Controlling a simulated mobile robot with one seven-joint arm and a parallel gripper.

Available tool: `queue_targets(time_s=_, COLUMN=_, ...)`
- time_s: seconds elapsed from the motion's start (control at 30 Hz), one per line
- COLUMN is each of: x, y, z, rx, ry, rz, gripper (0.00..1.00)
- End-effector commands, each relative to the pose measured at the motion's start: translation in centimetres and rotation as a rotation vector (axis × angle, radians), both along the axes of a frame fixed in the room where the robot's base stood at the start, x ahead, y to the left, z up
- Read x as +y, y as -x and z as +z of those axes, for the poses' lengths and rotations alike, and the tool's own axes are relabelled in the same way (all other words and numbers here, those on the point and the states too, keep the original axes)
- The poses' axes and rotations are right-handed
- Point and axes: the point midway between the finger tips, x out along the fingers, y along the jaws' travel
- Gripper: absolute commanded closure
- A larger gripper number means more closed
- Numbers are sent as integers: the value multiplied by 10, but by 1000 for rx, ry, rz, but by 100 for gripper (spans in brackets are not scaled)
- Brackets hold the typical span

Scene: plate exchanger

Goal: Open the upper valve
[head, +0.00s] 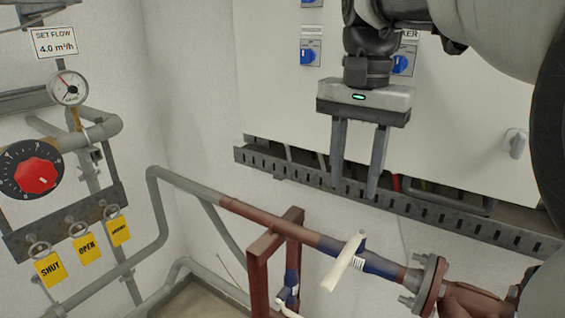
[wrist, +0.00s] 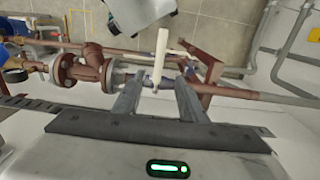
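The upper valve has a blue body (head: 377,262) on the upper red pipe. Its long cream lever (head: 345,262) lies across the pipe in the head view. In the wrist view the lever (wrist: 160,52) points away between the lines of my fingers, its lower end near the fingertips. My gripper (head: 355,190) points down, fingers spread with nothing between them, and appears above the lever in the head view. In the wrist view my gripper (wrist: 156,84) also shows open. I cannot tell the exact gap between fingertips and lever.
A lower blue valve (head: 290,292) with a pale handle sits by the red stand (head: 258,262). A slotted grey rail (head: 300,176) and a white cabinet (head: 450,120) are behind my gripper. A gauge (head: 68,88), red dial (head: 36,177) and yellow tags (head: 86,246) are at left.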

Motion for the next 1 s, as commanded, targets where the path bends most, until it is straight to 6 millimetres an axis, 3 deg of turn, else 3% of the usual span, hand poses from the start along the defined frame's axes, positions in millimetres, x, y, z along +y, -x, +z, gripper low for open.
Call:
queue_targets(time_s=0.17, x=0, y=1, z=-23, rx=4, ry=1, rz=-2, gripper=62)
queue_targets(time_s=0.7, x=0, y=1, z=-138, rx=3, ry=0, rz=0, gripper=62)
queue_targets(time_s=1.0, x=0, y=1, z=-169, rx=0, ry=1, rz=0, gripper=62)
